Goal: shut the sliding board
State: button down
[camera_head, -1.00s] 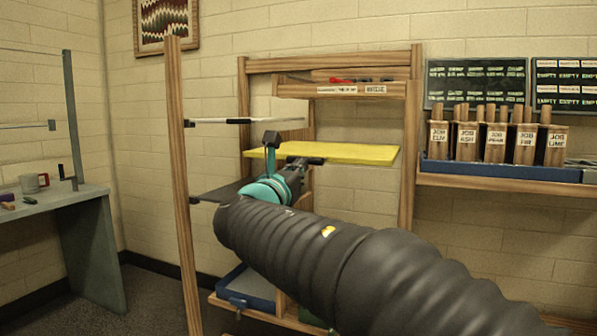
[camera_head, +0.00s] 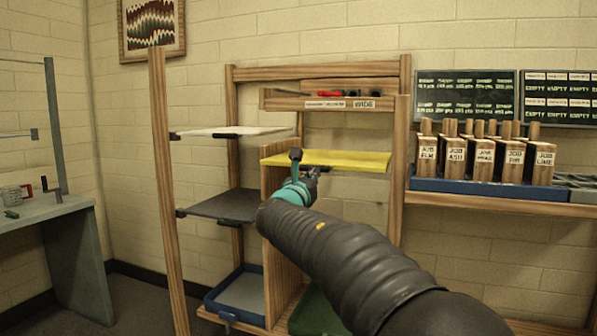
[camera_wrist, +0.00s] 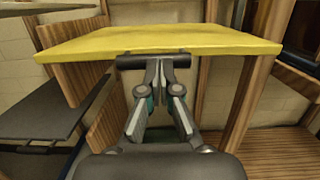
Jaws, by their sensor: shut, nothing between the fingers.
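The yellow board (camera_head: 345,160) lies flat in the right bay of the wooden rack, under the labelled shelf. In the wrist view the yellow board (camera_wrist: 150,40) spans the upper picture, with a dark bar handle (camera_wrist: 130,62) on its front edge. My gripper (camera_wrist: 160,68) is shut and empty, its fingertips at the middle of this handle; they appear to touch it. In the head view my gripper (camera_head: 314,171) is at the board's front edge, partly hidden by my wrist. A white board (camera_head: 225,131) and a dark grey board (camera_head: 222,205) sit in the left bay.
A wooden divider (camera_head: 277,230) stands between the bays, with a wooden post (camera_head: 168,200) at the left. A blue tray (camera_head: 238,312) is at the bottom. Labelled wooden holders (camera_head: 483,160) stand in a blue tray at the right. A grey bench (camera_head: 40,210) is at the far left.

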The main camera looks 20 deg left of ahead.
jog(key=p, duration=0.4)
send_near(330, 159)
jog(key=w, duration=0.3)
jog(key=shift+w+a+r, duration=0.3)
jog(key=shift+w, duration=0.4)
jog(key=shift+d+r, duration=0.1)
jog(key=shift+r, duration=0.05)
